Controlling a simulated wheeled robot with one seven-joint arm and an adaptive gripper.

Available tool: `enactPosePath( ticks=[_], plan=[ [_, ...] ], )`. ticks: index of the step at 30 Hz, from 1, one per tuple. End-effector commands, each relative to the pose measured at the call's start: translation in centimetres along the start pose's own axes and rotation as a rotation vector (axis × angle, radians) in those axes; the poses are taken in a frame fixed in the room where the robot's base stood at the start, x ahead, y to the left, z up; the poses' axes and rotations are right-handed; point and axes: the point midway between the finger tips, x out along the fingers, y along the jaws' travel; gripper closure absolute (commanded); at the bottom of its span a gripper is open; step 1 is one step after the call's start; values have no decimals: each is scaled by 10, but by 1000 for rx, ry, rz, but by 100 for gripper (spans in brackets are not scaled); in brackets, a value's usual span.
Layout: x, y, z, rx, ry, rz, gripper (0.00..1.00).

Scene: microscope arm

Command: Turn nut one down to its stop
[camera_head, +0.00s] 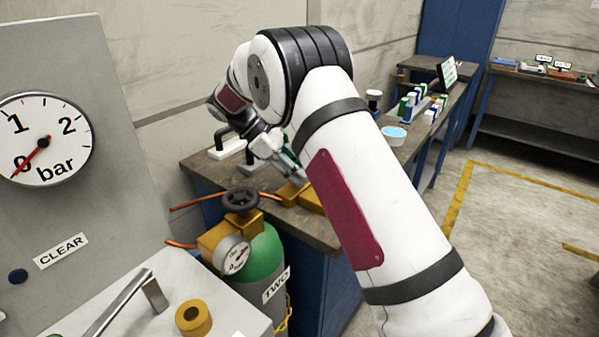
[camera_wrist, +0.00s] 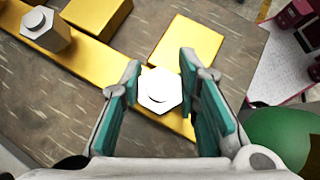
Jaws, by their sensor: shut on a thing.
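In the wrist view a pale hexagonal nut (camera_wrist: 160,91) sits between the two teal-padded fingers of my gripper (camera_wrist: 160,95), which is shut on it. The nut is above a brass bar (camera_wrist: 92,60). A second hexagonal nut (camera_wrist: 46,30) stands on the same bar at the upper left, clear of my fingers. No number shows on either nut, so I cannot tell which is nut one. In the head view my gripper (camera_head: 287,162) is low over the bench by brass parts (camera_head: 308,197); my arm hides part of this area, and the nuts cannot be made out there.
A green cylinder (camera_head: 262,258) marked TWO, with a black handwheel (camera_head: 240,200) and small gauge (camera_head: 233,255), stands before the bench (camera_head: 220,172). A panel gauge (camera_head: 44,138) points near 0 bar. Bottles (camera_head: 406,105) and a blue-topped dish (camera_head: 393,135) stand farther along.

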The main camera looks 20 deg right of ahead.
Motion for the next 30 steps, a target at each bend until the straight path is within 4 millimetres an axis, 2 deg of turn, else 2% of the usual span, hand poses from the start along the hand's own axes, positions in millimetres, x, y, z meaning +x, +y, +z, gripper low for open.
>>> enactPosePath(
  ticks=[7, 8, 10, 11, 19, 23, 26, 30],
  plan=[
    [-1, 0, 0, 1, 2, 2, 99],
    [-1, 0, 0, 1, 2, 2, 68],
    [0, 0, 0, 1, 2, 2, 53],
    [0, 0, 0, 1, 2, 2, 50],
    [0, 0, 0, 0, 1, 1, 50],
    [-6, 0, -1, 0, 2, 2, 50],
    [-20, 1, -1, 1, 2, 4, 50],
    [-47, 1, -1, 1, 3, 5, 50]
  ],
)
